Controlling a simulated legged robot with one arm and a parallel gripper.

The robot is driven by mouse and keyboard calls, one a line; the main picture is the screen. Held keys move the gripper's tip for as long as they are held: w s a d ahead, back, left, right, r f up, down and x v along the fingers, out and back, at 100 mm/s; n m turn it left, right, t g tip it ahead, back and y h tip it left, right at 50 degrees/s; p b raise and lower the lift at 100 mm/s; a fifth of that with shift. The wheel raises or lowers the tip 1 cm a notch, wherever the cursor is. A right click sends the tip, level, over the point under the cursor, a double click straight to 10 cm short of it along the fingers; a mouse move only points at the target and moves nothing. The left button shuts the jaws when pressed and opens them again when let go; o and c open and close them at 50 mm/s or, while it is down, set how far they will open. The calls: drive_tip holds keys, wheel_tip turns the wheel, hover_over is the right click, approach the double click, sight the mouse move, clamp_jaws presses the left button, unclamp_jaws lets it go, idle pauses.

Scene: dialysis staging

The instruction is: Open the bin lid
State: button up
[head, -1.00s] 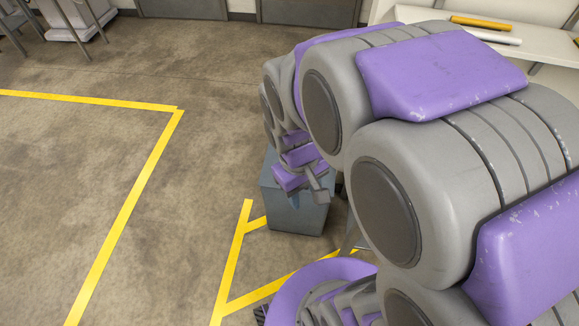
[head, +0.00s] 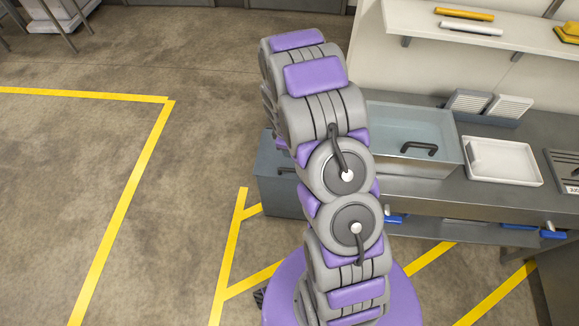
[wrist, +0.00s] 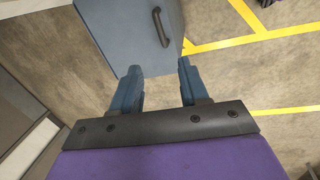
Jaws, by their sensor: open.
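The bin (head: 283,195) is a blue-grey box on the floor, left of the counter and partly hidden behind my arm in the head view. In the wrist view its flat blue-grey lid (wrist: 122,32) carries a dark curved handle (wrist: 160,27). The lid looks shut. My gripper (wrist: 159,66) is open and empty in the wrist view. Its two blue fingers point towards the handle, which lies beyond the fingertips and roughly between them, apart from both. In the head view my gripper is hidden behind my arm.
A counter (head: 490,198) on the right holds a clear-lidded basin (head: 410,168) and a white tray (head: 503,160). A shelf (head: 410,22) is above it. Yellow lines (head: 130,212) mark the floor.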

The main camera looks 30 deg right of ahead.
drive_tip(key=n, duration=0.2)
approach(290, 169)
drive_tip(key=f+b, duration=0.1)
drive_tip(key=f, duration=0.1)
drive_tip(key=f+b, duration=0.1)
drive_tip(key=f, duration=0.2)
drive_tip(key=w+d+f+b, duration=0.1)
drive_tip(key=f+b, duration=0.1)
drive_tip(key=f, duration=0.1)
drive_tip(key=shift+d+f, duration=0.1)
drive_tip(key=shift+f, duration=0.1)
drive_tip(key=shift+c, duration=0.2)
clamp_jaws()
